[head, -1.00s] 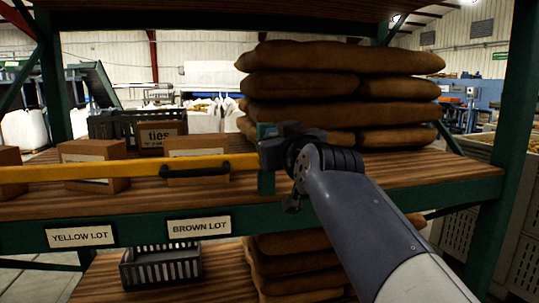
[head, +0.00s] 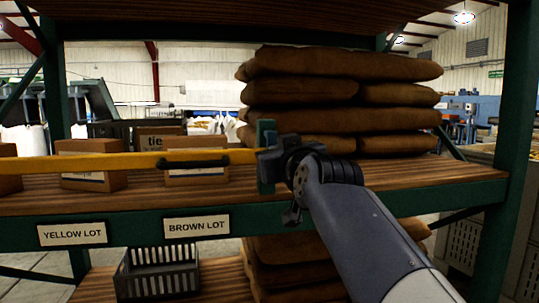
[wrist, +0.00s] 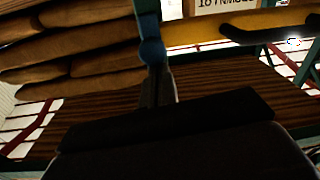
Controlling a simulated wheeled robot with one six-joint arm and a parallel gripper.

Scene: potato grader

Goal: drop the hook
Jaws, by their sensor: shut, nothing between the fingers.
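A yellow bar (head: 110,161) with a black handle (head: 193,163) runs level across the shelf front. Its right end meets a teal upright (head: 266,133) beside my gripper (head: 267,163). In the wrist view, the shut fingers (wrist: 155,85) come up to the teal upright (wrist: 147,12), close to a rounded blue-teal piece (wrist: 152,50) on it. Whether they touch it I cannot tell. The yellow bar (wrist: 190,33) passes behind. Nothing shows between the fingers. I cannot make out a separate hook; my gripper covers part of that spot in the head view.
Brown sacks (head: 345,90) are stacked behind my gripper, with more below the shelf. Cartons (head: 92,165) stand behind the bar. Labels reading YELLOW LOT (head: 72,234) and BROWN LOT (head: 196,226) are on the shelf edge. A dark crate (head: 158,273) sits on the lower shelf.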

